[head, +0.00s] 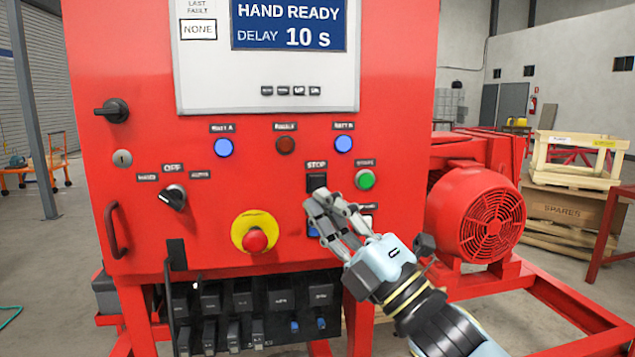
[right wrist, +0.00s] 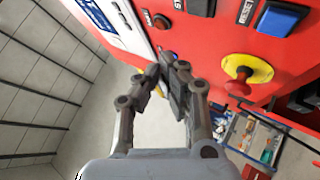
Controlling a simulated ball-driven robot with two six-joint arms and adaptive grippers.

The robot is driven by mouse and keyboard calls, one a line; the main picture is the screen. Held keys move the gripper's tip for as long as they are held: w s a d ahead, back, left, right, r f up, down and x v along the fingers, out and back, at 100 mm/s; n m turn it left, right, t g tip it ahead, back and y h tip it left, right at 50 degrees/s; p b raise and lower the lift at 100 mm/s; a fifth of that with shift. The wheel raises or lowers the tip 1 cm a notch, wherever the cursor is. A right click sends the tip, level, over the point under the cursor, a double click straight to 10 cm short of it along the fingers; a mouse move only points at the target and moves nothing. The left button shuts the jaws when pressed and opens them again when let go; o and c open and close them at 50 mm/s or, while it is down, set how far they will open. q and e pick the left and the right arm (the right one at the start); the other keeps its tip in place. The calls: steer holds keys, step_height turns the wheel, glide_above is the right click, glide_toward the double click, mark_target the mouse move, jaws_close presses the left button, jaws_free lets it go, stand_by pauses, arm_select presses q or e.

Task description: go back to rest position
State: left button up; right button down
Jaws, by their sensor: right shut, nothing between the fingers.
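My right gripper (head: 318,203) is in front of the lower right of the red control panel (head: 100,60) in the head view. Its fingers are closed with nothing between them. It overlaps the area just below the black STOP button (head: 317,181) and partly hides a blue button there. In the right wrist view the shut fingertips (right wrist: 168,75) stand before the panel's edge and the floor; I cannot tell whether they touch anything. My left gripper is not in view.
The red emergency stop (head: 256,240) on its yellow plate is left of the gripper. A green button (head: 365,179) is to its upper right. A red motor (head: 478,215) and skid frame stand at right. The display (head: 290,25) reads HAND READY, DELAY 10 s.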

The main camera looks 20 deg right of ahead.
stand_by(0.7)
step_height(320, 180, down, 26)
steer(key=d+m+g+h+b, duration=0.3)
steer(key=m+h+b, duration=0.2)
steer(key=b, duration=0.1)
steer(key=s+d+f+m+g+h+b, duration=0.25)
steer(key=s+f, duration=0.25)
steer(key=f, duration=0.8)
steer(key=s+d+f+m+g+h+b, duration=0.1)
steer(key=s+f+m+g, duration=0.35)
steer(key=f, duration=0.85)
steer(key=s+d+f+m+g+b, duration=0.2)
steer(key=s+f+m+g, duration=0.25)
steer(key=s+f, duration=1.1)
steer(key=s+f+m+g, duration=0.3)
steer(key=s+f, duration=0.1)
steer(key=s, duration=0.7)
steer(key=s+d+f+m+g+h, duration=0.1)
steer(key=s+f+m+g, duration=0.3)
steer(key=s, duration=0.6)
steer(key=shift+s+f+b, duration=0.4)
steer(key=shift+f+b, duration=0.05)
steer(key=shift+f, duration=0.25)
